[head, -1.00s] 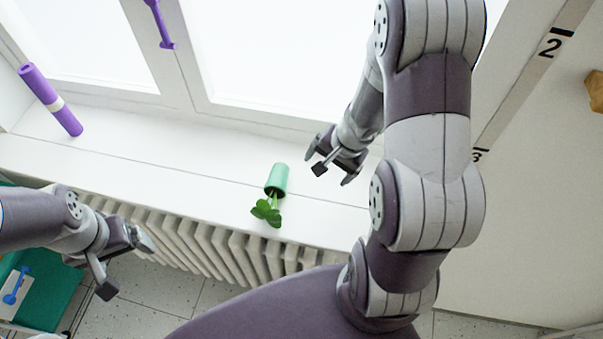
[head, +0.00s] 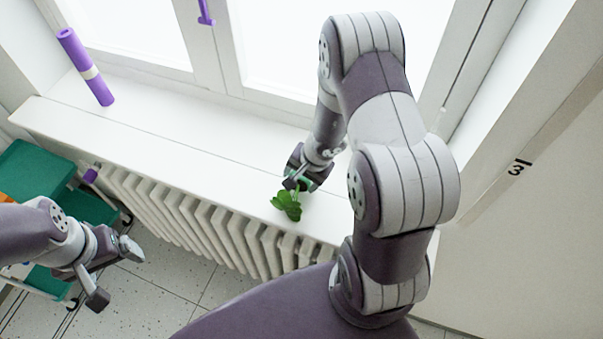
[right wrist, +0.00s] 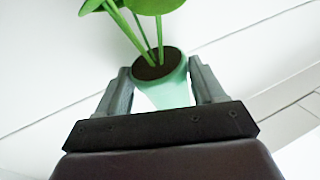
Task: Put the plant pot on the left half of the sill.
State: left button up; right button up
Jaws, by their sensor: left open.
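The green plant pot (right wrist: 168,93) lies between the fingers of my right gripper (right wrist: 163,80) in the right wrist view, its dark soil and stems toward the top. I cannot tell whether both fingers press on it. In the head view my right gripper (head: 300,177) is over the right part of the white sill (head: 150,133) and hides most of the pot. The pot's leaves (head: 287,205) show toward the sill's front edge, so it looks tipped over. My left gripper (head: 115,272) is open and empty, low in front of the sill.
A purple roll (head: 85,66) with a pale band stands at the sill's left end. The sill between it and my right gripper is clear. A radiator (head: 190,215) is below the sill. A green trolley (head: 35,170) stands at the left.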

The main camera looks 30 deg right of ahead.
jog(key=c, duration=0.7)
notch_tip(320, 180, up, 4)
jog(key=shift+w+r+p, duration=0.1)
jog(key=shift+p, duration=0.55)
jog(key=s+r, duration=0.2)
jog(key=s, duration=0.2)
jog(key=s+a+r, duration=0.1)
jog(key=s+r, duration=0.1)
jog(key=s, duration=0.1)
jog(key=s+r+b, duration=0.1)
jog(key=s+r, duration=0.1)
jog(key=s, duration=0.2)
jog(key=shift+s+a+r, duration=0.3)
jog(key=shift+a+r, duration=0.1)
